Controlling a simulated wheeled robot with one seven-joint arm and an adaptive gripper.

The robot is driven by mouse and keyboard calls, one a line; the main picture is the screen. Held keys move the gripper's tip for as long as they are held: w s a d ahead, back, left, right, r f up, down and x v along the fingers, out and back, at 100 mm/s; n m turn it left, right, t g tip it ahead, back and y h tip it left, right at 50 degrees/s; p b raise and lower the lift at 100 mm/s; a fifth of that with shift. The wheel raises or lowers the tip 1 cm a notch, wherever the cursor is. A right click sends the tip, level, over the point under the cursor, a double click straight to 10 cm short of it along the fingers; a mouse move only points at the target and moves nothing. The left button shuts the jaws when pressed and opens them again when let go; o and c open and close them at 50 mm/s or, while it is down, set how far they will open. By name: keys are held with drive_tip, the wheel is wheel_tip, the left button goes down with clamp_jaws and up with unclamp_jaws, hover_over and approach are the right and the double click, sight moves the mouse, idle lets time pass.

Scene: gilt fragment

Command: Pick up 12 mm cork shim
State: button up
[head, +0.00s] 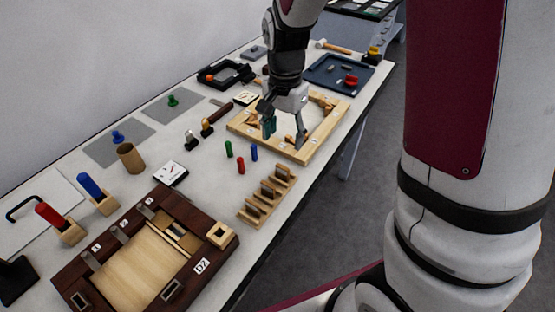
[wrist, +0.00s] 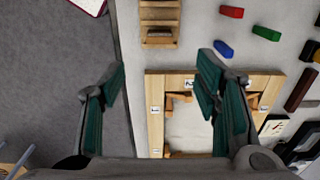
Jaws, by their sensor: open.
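A light wooden rack (head: 252,213) stands near the table's front edge, with several upright brown pieces in its slots. They may be the cork shims, but no size marking is legible, so I cannot tell which is 12 mm. Part of the rack (wrist: 146,32) shows at the top of the wrist view, ahead of the fingers. My gripper (head: 284,136) is open with nothing between its green-padded fingers. It hangs over the near part of a light wooden frame (head: 318,150), beyond the rack. The wrist view shows the open gripper (wrist: 162,68) over the table edge.
A dark tray (head: 318,82) lies at the back. The floor drops away right of the table edge.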

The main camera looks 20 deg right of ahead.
sight(283, 167)
wheel_tip(283, 167, down, 7)
drive_tip(key=shift+r, duration=0.2)
drive_tip(key=shift+s+a+f+p, duration=0.1)
drive_tip(key=shift+f+p, duration=0.05)
drive_tip(key=shift+f, duration=1.25)
drive_tip(key=shift+s+a+f+p, duration=0.1)
drive_tip(key=shift+f+p, duration=0.05)
drive_tip(key=shift+f, duration=1.2)
drive_tip(key=c, duration=1)
